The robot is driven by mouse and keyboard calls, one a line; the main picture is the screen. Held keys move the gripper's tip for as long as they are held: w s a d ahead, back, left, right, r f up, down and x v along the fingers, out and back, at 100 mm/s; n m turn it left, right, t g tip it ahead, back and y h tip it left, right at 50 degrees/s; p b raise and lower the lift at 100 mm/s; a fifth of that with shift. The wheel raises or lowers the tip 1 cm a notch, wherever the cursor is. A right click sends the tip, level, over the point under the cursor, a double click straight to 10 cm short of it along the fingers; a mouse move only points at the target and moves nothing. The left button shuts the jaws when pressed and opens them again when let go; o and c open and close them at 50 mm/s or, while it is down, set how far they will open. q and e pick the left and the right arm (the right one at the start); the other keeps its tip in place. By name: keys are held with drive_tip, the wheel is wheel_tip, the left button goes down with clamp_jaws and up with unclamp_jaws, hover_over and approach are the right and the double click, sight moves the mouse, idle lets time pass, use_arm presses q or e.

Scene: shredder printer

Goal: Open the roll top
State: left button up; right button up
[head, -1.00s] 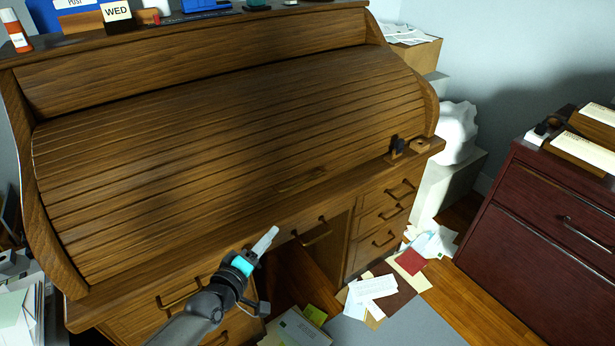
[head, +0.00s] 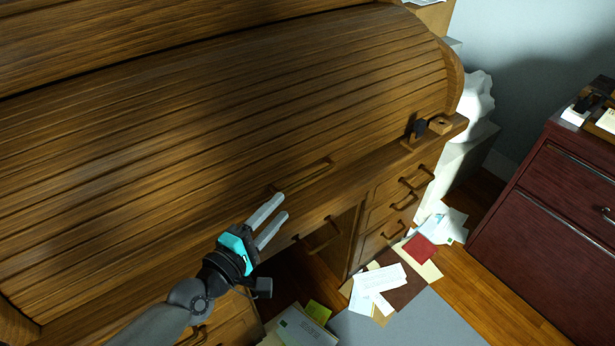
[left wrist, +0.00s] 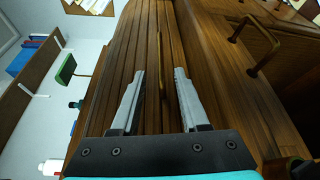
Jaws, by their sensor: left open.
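The wooden roll top (head: 230,120) is down over the desk, its slatted front reaching the desk's front ledge. A slim wooden handle (head: 303,175) runs along its lower part. My left gripper (head: 277,213) is open and empty, just to the lower left of the handle, with its fingers pointing toward it. In the left wrist view the fingers (left wrist: 158,80) are apart, and the handle (left wrist: 161,62) stands between and beyond them; I cannot tell whether they touch it. My right gripper is not in view.
Drawers with handles (head: 397,205) sit under the desk's right side. A small wooden stand with a dark item (head: 416,130) is at the ledge's right end. Papers (head: 380,285) lie on the floor. A dark red cabinet (head: 545,210) stands at right.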

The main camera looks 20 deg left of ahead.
sight(304, 182)
use_arm(q)
drive_tip(key=b+x, duration=0.1)
drive_tip(key=x, duration=0.9)
drive_tip(key=shift+w+f, duration=0.2)
drive_tip(key=shift+w, duration=0.05)
drive_tip(key=shift+w+d, duration=0.2)
drive_tip(key=shift+w, duration=0.5)
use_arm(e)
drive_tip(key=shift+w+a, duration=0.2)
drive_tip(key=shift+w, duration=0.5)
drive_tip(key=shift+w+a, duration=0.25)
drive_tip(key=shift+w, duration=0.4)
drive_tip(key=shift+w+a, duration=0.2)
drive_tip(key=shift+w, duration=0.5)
use_arm(q)
clamp_jaws()
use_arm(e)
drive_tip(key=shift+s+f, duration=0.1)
